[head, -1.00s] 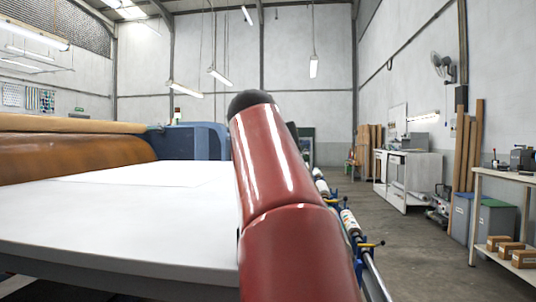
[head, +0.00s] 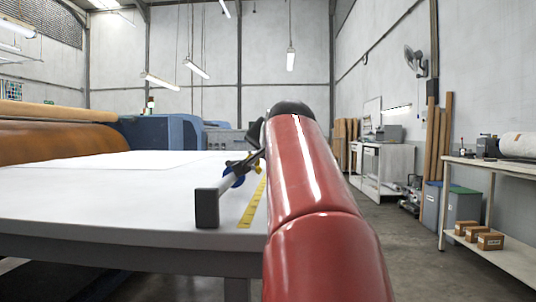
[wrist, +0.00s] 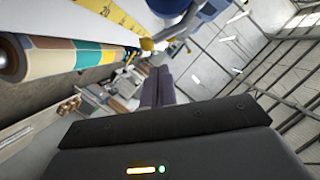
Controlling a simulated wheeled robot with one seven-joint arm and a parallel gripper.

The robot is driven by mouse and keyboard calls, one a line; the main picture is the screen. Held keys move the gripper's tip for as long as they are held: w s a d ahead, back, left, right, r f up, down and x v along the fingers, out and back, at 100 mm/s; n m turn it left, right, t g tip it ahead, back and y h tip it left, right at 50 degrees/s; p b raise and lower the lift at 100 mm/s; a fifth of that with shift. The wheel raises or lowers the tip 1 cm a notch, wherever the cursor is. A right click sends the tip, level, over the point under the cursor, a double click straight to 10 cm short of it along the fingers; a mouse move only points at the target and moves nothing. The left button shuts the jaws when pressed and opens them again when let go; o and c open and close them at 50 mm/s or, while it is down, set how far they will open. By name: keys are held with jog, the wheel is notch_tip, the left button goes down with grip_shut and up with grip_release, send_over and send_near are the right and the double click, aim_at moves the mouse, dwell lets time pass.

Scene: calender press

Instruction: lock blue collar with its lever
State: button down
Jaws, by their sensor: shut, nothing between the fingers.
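In the wrist view, part of a blue collar (wrist: 207,10) shows at the top edge. My red arm hides much of that area.
The white table (head: 110,200) fills the left, with a yellow measuring strip (head: 252,206) along its edge. A dark block (head: 207,208) ends the bar there. A patterned roll (wrist: 60,58) lies close to my gripper in the wrist view. Open floor and a workbench (head: 490,163) are at right.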

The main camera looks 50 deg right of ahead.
jog(key=shift+s+f+m+t+b, duration=0.1)
jog(key=shift+f+m+t+b, duration=0.25)
jog(key=shift+f+m, duration=0.25)
jog(key=shift+f+b, duration=0.4)
jog(key=shift+f, duration=0.15)
